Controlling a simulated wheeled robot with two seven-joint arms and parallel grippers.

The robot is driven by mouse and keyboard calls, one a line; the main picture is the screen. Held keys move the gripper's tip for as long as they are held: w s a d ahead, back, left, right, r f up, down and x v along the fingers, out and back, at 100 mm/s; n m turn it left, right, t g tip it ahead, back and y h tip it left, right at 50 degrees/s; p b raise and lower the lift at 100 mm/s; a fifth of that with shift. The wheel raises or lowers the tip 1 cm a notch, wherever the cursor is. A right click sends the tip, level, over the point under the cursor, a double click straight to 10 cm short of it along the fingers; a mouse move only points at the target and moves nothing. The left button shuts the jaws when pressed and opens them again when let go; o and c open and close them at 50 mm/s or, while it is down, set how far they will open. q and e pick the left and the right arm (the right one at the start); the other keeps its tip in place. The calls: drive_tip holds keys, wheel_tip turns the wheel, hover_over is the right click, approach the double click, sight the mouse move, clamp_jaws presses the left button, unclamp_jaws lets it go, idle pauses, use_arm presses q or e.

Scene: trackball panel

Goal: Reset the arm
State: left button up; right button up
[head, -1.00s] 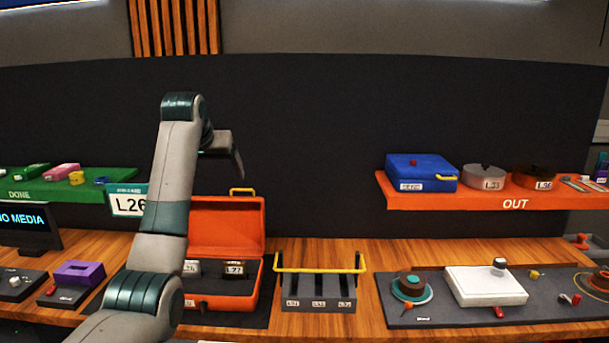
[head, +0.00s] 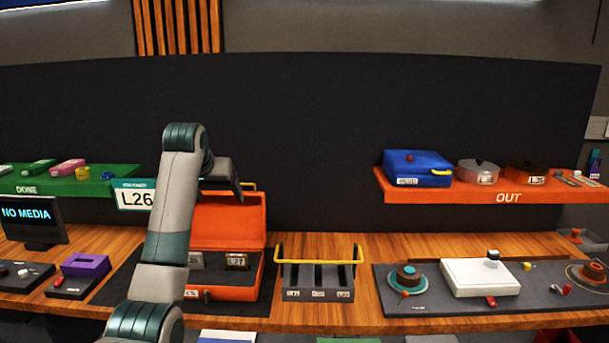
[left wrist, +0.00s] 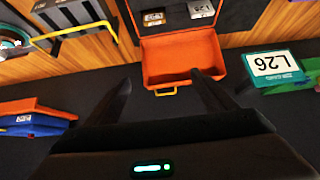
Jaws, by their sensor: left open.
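My left arm rises in front of the bench in the head view, with its left gripper (head: 238,190) at the upper end, in front of the dark back panel and above the open orange case. In the left wrist view the two dark fingers of the left gripper (left wrist: 158,92) stand wide apart with nothing between them. The orange case (head: 232,222) is open and holds labelled blocks (head: 237,261); it also shows beyond the fingers in the left wrist view (left wrist: 182,62). My right gripper is in neither view.
A grey slotted rack (head: 318,294) with a yellow handle stands right of the case. A green DONE shelf (head: 60,186) is at left, an orange OUT shelf (head: 450,194) at right. A L26 sign (head: 134,197) stands behind my arm. A dark panel (head: 430,310) bears several controls.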

use_arm(q)
drive_tip(key=s+a+f+g, duration=0.1)
drive_tip(key=s+f, duration=0.3)
drive_tip(key=f, duration=0.7)
drive_tip(key=s+f, duration=0.5)
drive_tip(key=f, duration=0.6)
drive_tip(key=s+f+g, duration=0.1)
drive_tip(key=s+f, duration=1.3)
drive_tip(key=s+f+m+g, duration=0.1)
drive_tip(key=s+f, duration=0.4)
drive_tip(key=s, duration=0.5)
drive_tip(key=s+f+g, duration=0.1)
drive_tip(key=s+f, duration=0.3)
drive_tip(key=s, duration=2.4)
wheel_tip(320, 180, down, 28)
drive_tip(key=d+g+b, duration=0.1)
drive_tip(key=g+b, duration=0.1)
drive_tip(key=s+a+f+m+g+b, duration=0.1)
drive_tip(key=s+a+f+b, duration=0.1)
drive_tip(key=s+f, duration=1.7)
wheel_tip(320, 180, down, 3)
drive_tip(key=shift+a, duration=0.65)
drive_tip(key=shift+s, duration=0.1)
